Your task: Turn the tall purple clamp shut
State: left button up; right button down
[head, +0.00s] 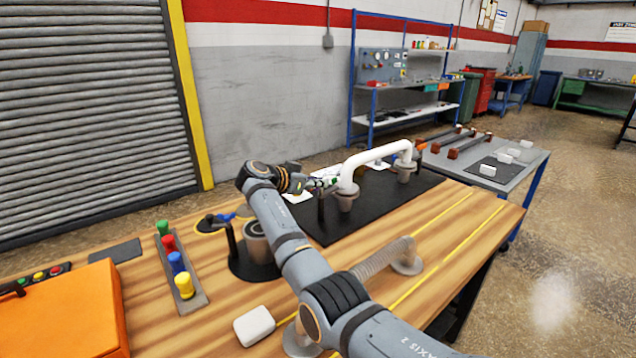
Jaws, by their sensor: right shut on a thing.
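My right gripper (322,183) is at the left end of the white bent pipe (378,152), at the top of a dark upright post (320,208). It is shut on a small part there, which the fingers mostly hide; its place fits the tall clamp's handle. I can make out no purple on it. The pipe's left end goes down into a grey cup (345,200) beside the post, and its right end meets another grey cup (405,172). My left gripper is not in view.
A dark post with a blue lever (225,217) stands beside a grey cup at left. A rack of coloured pegs (185,275), an orange case (75,315), a white block (254,325) and a ribbed hose (380,260) are on the wooden bench. A grey side table (510,172) stands behind.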

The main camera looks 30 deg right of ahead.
jog(key=c, duration=1.4)
grip_release()
jog(key=v, duration=1.2)
